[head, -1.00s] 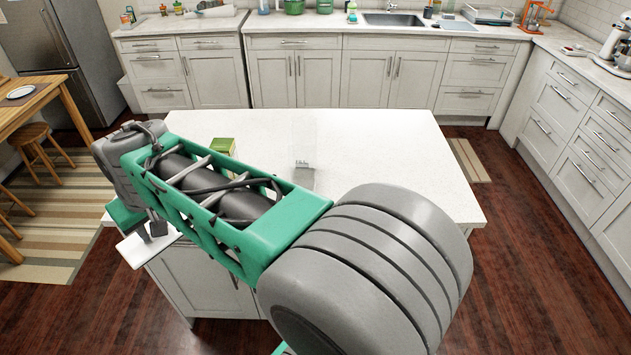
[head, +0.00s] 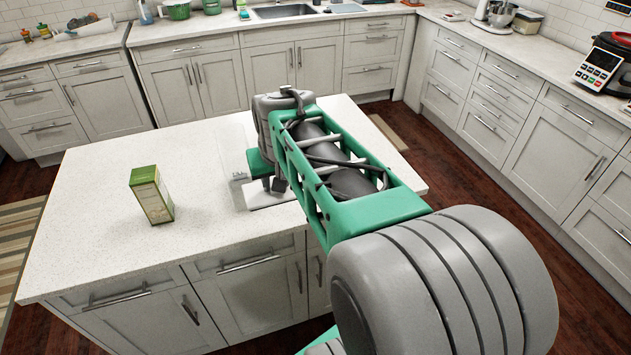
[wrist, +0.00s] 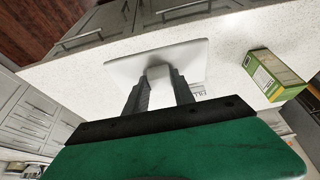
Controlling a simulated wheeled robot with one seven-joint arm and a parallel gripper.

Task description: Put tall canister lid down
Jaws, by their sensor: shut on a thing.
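The tall canister lid is a flat, white, square plate with a knob. It shows low over the island's front edge in the head view (head: 262,200) and in the wrist view (wrist: 125,68). My gripper (wrist: 160,80) is shut on the knob; in the head view my gripper (head: 274,184) is partly hidden by my arm. I cannot tell whether the lid touches the worktop. The clear tall canister (head: 235,155) stands behind and left of the lid, partly hidden by my wrist. Its label (wrist: 198,91) shows beyond a finger in the wrist view.
A green and cream box (head: 152,195) stands upright on the white island worktop (head: 90,220), left of the canister. The worktop around the box is clear. Counters with a sink (head: 284,12) and a multicooker (head: 606,66) line the walls.

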